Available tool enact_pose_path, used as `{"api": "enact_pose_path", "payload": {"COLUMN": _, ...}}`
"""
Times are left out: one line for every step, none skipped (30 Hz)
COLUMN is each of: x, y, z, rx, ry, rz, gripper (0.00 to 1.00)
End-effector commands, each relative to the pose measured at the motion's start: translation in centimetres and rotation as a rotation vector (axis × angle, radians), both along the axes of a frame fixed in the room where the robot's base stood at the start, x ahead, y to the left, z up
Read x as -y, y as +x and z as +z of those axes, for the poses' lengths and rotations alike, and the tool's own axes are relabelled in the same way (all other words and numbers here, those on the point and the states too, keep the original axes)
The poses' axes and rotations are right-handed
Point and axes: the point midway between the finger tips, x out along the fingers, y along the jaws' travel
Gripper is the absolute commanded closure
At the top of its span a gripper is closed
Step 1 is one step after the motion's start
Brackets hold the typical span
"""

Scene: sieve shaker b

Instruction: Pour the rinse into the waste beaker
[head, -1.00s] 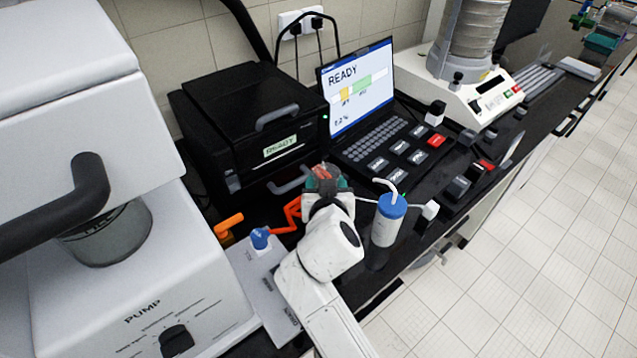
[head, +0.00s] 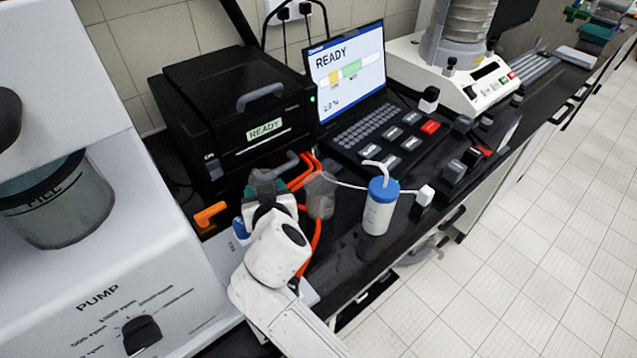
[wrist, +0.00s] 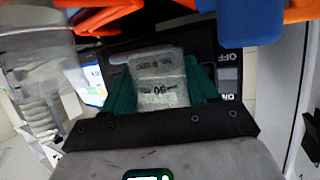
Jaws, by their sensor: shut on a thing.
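My gripper (head: 268,186) is above the bench in front of the black READY box. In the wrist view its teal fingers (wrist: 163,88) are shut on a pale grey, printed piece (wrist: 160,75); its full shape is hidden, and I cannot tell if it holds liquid. A translucent grey beaker (head: 320,196) stands just right of my gripper in the head view, apart from it. A clear vessel (wrist: 35,40), probably this beaker, fills the upper left of the wrist view. I see no label saying waste.
A wash bottle (head: 379,210) with a blue cap stands right of the beaker. Orange tubing (head: 316,240) runs around the beaker. The white pump unit (head: 130,270) with its FILL vessel (head: 65,205) is at left. The READY box (head: 235,110) and laptop (head: 350,75) stand behind.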

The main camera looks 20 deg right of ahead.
Motion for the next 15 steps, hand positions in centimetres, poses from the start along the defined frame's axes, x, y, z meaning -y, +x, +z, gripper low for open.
{"api": "enact_pose_path", "payload": {"x": 0.01, "y": 0.01, "z": 0.02, "rx": 0.001, "ry": 0.000, "rz": 0.000, "gripper": 0.72}}
{"api": "enact_pose_path", "payload": {"x": 0.01, "y": 0.01, "z": 0.04, "rx": 0.001, "ry": 0.000, "rz": 0.000, "gripper": 0.72}}
{"api": "enact_pose_path", "payload": {"x": 0.01, "y": 0.01, "z": 0.05, "rx": 0.000, "ry": 0.000, "rz": 0.000, "gripper": 0.72}}
{"api": "enact_pose_path", "payload": {"x": 0.01, "y": 0.01, "z": 0.05, "rx": 0.000, "ry": 0.000, "rz": 0.000, "gripper": 0.72}}
{"api": "enact_pose_path", "payload": {"x": 0.01, "y": 0.01, "z": 0.05, "rx": 0.000, "ry": 0.000, "rz": 0.000, "gripper": 0.72}}
{"api": "enact_pose_path", "payload": {"x": 0.01, "y": 0.01, "z": 0.05, "rx": 0.000, "ry": 0.000, "rz": 0.000, "gripper": 0.72}}
{"api": "enact_pose_path", "payload": {"x": 0.02, "y": 0.00, "z": 0.06, "rx": 0.001, "ry": 0.001, "rz": 0.000, "gripper": 0.72}}
{"api": "enact_pose_path", "payload": {"x": 0.04, "y": 0.00, "z": 0.05, "rx": 0.001, "ry": 0.003, "rz": 0.000, "gripper": 0.72}}
{"api": "enact_pose_path", "payload": {"x": 0.08, "y": -0.01, "z": 0.02, "rx": 0.002, "ry": 0.007, "rz": -0.001, "gripper": 0.72}}
{"api": "enact_pose_path", "payload": {"x": 0.12, "y": 0.00, "z": 0.00, "rx": 0.002, "ry": 0.012, "rz": -0.001, "gripper": 0.72}}
{"api": "enact_pose_path", "payload": {"x": 0.16, "y": -0.01, "z": -0.04, "rx": 0.003, "ry": 0.019, "rz": -0.001, "gripper": 0.72}}
{"api": "enact_pose_path", "payload": {"x": 0.23, "y": 0.00, "z": -0.09, "rx": 0.003, "ry": 0.029, "rz": -0.001, "gripper": 0.72}}
{"api": "enact_pose_path", "payload": {"x": 0.28, "y": -0.01, "z": -0.16, "rx": 0.004, "ry": 0.037, "rz": -0.001, "gripper": 0.72}}
{"api": "enact_pose_path", "payload": {"x": 0.34, "y": -0.02, "z": -0.21, "rx": 0.004, "ry": 0.048, "rz": -0.002, "gripper": 0.72}}
{"api": "enact_pose_path", "payload": {"x": 0.45, "y": -0.02, "z": -0.29, "rx": 0.005, "ry": 0.062, "rz": -0.002, "gripper": 0.72}}
